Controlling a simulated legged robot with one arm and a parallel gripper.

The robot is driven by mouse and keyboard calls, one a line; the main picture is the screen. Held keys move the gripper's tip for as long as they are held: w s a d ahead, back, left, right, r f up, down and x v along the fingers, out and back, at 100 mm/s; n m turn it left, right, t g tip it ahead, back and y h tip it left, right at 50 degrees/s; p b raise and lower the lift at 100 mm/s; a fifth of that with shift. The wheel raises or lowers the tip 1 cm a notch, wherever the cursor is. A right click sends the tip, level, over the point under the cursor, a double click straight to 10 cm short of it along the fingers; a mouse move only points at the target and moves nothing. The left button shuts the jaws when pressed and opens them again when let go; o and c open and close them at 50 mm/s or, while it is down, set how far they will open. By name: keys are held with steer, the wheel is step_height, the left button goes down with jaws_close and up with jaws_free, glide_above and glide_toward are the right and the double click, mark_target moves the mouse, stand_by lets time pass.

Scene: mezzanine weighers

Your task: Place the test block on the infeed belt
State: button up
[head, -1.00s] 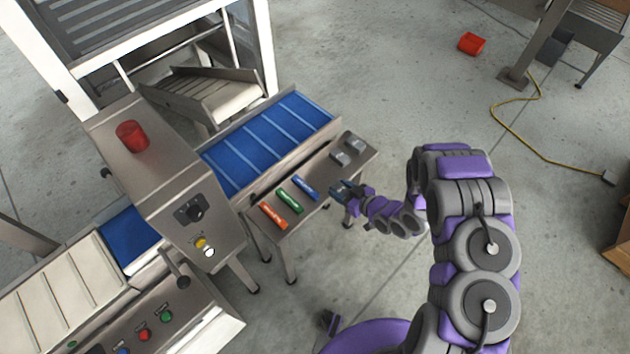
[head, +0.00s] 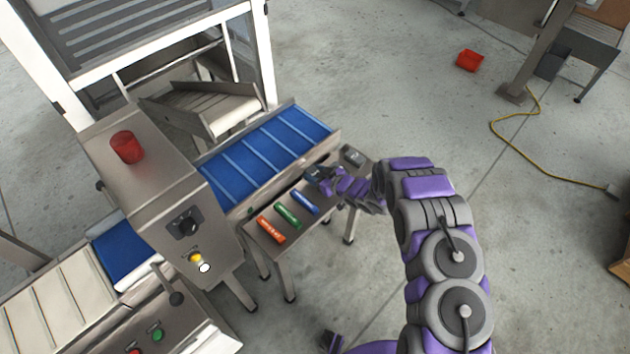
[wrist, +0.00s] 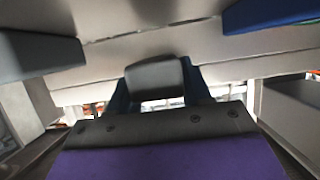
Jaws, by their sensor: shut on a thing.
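The test block, a small dark grey block (wrist: 155,77), is between the fingers of my gripper (wrist: 158,92) in the wrist view. In the head view my gripper (head: 313,176) is over the narrow steel side table, shut on the block, which it largely hides there. I cannot tell whether the block still touches the table.
A second grey block (head: 354,156) lies at the right end of the side table (head: 252,236). Blue (head: 305,202), green (head: 289,215) and orange (head: 271,229) bars lie to the left of my gripper. A steel control housing (head: 160,190) straddles the belt. A yellow cable (head: 540,150) lies on the floor.

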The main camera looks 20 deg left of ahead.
step_height(320, 180, down, 4)
steer(key=shift+r+b, duration=0.15)
steer(key=shift+b, duration=0.5)
steer(key=shift+a+r, duration=0.1)
steer(key=shift+a, duration=0.05)
steer(key=o, duration=1.1)
steer(key=shift+c, duration=0.2)
steer(key=p+v, duration=0.2)
steer(key=v, duration=1)
steer(key=shift+s, duration=0.1)
